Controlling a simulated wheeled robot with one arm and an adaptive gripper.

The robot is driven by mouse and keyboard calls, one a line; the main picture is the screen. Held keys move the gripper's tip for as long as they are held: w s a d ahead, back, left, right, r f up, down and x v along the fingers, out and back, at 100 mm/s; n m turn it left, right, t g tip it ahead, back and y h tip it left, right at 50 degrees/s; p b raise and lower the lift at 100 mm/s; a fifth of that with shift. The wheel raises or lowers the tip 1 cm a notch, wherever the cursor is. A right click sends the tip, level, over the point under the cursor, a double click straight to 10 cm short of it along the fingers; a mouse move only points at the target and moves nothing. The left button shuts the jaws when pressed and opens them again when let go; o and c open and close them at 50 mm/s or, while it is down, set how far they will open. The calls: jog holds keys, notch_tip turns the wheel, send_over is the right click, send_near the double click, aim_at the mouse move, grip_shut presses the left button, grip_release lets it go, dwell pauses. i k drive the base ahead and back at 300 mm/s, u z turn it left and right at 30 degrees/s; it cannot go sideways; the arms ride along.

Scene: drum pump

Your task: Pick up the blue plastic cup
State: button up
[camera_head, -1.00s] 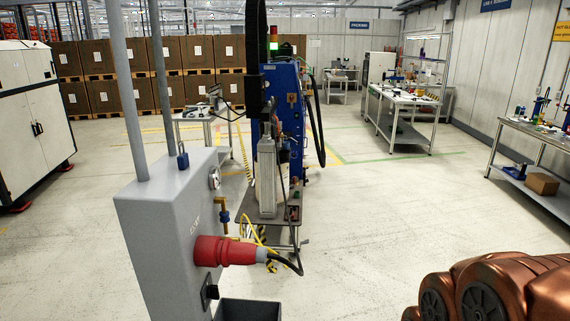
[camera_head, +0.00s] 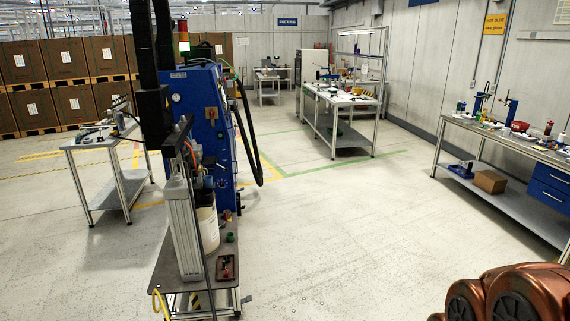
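I cannot make out a blue plastic cup with certainty in this view. A small blue object (camera_head: 461,170) lies on the lower shelf of the right workbench, but its shape is too small to tell. Small items of several colours stand on the benches, also too small to name. My gripper is not in view. Only copper-coloured rounded parts of my arm show at the bottom right corner.
A blue machine cabinet (camera_head: 205,125) stands left of centre, behind a cart (camera_head: 170,262). A small table (camera_head: 92,143) is at the left. Workbenches stand at the back (camera_head: 337,98) and right (camera_head: 505,135). A cardboard box (camera_head: 489,181) sits on the right bench's shelf. Centre floor is clear.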

aim_at(208, 181)
jog(key=u, duration=0.2)
jog(key=i, duration=1.75)
jog(key=u, duration=1.05)
jog(key=i, duration=1.2)
jog(key=u, duration=0.55)
